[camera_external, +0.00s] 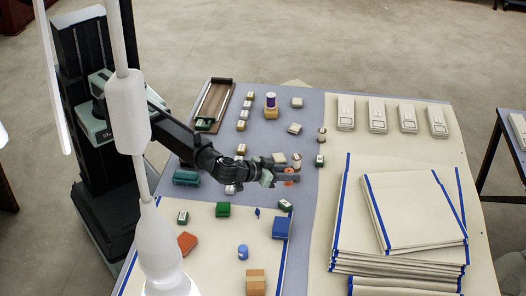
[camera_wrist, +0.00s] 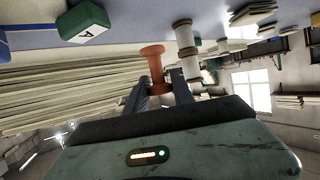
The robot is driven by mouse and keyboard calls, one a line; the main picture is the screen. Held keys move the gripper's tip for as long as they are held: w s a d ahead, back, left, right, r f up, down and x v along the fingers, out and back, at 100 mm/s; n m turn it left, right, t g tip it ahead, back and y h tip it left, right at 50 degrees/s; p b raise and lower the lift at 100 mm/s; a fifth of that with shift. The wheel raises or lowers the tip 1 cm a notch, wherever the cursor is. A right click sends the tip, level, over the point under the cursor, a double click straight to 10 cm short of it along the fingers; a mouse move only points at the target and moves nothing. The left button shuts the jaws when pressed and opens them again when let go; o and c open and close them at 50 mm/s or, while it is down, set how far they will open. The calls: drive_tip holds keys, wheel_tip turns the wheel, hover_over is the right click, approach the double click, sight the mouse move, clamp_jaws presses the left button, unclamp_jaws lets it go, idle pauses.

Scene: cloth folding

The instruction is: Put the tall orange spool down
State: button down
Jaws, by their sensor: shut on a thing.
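The tall orange spool (camera_wrist: 154,68) stands out between the fingers of my gripper (camera_wrist: 158,88) in the wrist view. The fingers are shut on its lower part in that picture. In the external view my gripper (camera_external: 284,176) is over the grey-blue strip of the table (camera_external: 305,215), with the orange spool (camera_external: 290,171) at its fingertips. Whether the spool touches the table cannot be told.
White spools (camera_wrist: 185,45) are close to the right finger. A green lettered block (camera_wrist: 84,22) lies to the left. Folded cloths (camera_external: 405,215) are stacked at the right. Small blocks, a blue block (camera_external: 282,227) and a dark tray (camera_external: 213,103) surround the arm.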

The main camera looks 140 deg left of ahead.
drive_tip(key=s, duration=0.1)
drive_tip(key=s+d, duration=0.1)
drive_tip(key=s, duration=0.1)
drive_tip(key=s+d, duration=0.1)
drive_tip(key=s, duration=0.1)
drive_tip(key=shift+r, duration=0.25)
